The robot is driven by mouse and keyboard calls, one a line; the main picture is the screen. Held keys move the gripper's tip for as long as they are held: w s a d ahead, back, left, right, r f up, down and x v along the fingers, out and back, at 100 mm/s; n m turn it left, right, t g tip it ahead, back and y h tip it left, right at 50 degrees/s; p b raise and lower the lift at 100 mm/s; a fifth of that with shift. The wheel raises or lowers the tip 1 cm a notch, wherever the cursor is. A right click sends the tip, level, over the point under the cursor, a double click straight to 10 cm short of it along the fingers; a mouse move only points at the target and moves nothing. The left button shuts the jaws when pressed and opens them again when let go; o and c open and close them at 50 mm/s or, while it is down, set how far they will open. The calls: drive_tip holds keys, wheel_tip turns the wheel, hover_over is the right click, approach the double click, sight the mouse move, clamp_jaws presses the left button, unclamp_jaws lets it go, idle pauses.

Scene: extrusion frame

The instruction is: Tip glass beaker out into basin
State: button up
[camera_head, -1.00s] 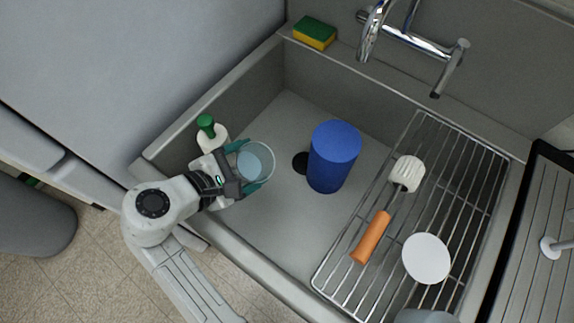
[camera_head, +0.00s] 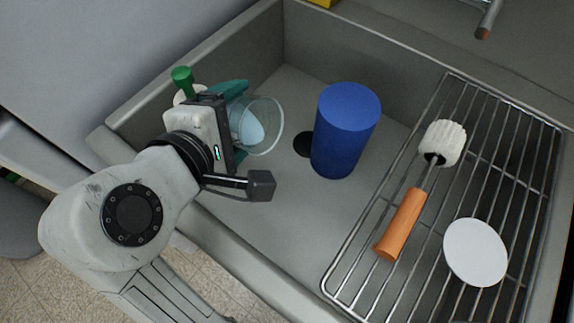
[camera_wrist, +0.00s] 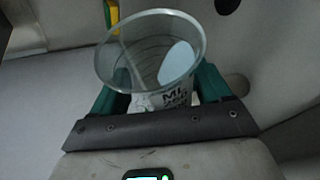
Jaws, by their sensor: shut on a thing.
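The glass beaker (camera_head: 262,125) is clear, with dark print and a pale bluish-white patch of contents inside. My gripper (camera_head: 240,112) has teal fingers shut on it and holds it over the left part of the grey basin (camera_head: 285,205). The beaker is tilted in the head view, its mouth facing right. In the wrist view the beaker (camera_wrist: 150,60) stands between both teal fingers (camera_wrist: 160,92), its rim toward the camera. The pale patch (camera_wrist: 177,62) lies at one side of the inside. I cannot tell whether anything is leaving it.
A blue cylinder (camera_head: 345,130) stands in the basin beside the dark drain hole (camera_head: 303,144). A wire rack (camera_head: 375,290) at the right holds an orange-handled brush (camera_head: 402,225) and a white disc (camera_head: 475,252). A green-capped bottle (camera_head: 182,80) is behind my gripper.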

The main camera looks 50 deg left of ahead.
sight(236, 128)
drive_tip(key=shift+r+m+b, duration=0.15)
drive_tip(key=shift+m+b, duration=0.15)
drive_tip(key=shift+b, duration=0.55)
drive_tip(key=shift+d+r+y, duration=0.2)
drive_tip(key=shift+y, duration=0.2)
drive_tip(key=shift+w, duration=0.1)
drive_tip(key=shift+w+d+r+m+y+p, duration=0.1)
drive_tip(key=shift+d+r+m+y+p, duration=0.25)
drive_tip(key=shift+d+m, duration=0.2)
drive_tip(key=shift+d+r+m+y, duration=0.25)
drive_tip(key=shift+r+m+y, duration=0.1)
drive_tip(key=shift+y, duration=0.1)
idle(0.3)
drive_tip(key=shift+w+d+r+m+y, duration=0.1)
drive_tip(key=shift+d+r+m+y, duration=0.2)
drive_tip(key=shift+m+y, duration=0.15)
drive_tip(key=shift+a+f+n+h, duration=0.1)
drive_tip(key=shift+a+n+h, duration=0.15)
drive_tip(key=shift+a+h, duration=0.1)
drive_tip(key=shift+s+a+f+n+h+b, duration=0.15)
drive_tip(key=shift+s+a+f+n+h, duration=0.05)
drive_tip(key=shift+a+f+n+h, duration=0.35)
drive_tip(key=shift+s+a+f+n+h+b, duration=0.15)
drive_tip(key=shift+a+f+n+h, duration=0.25)
drive_tip(key=shift+f+n+h, duration=0.15)
drive_tip(key=shift+w, duration=0.1)
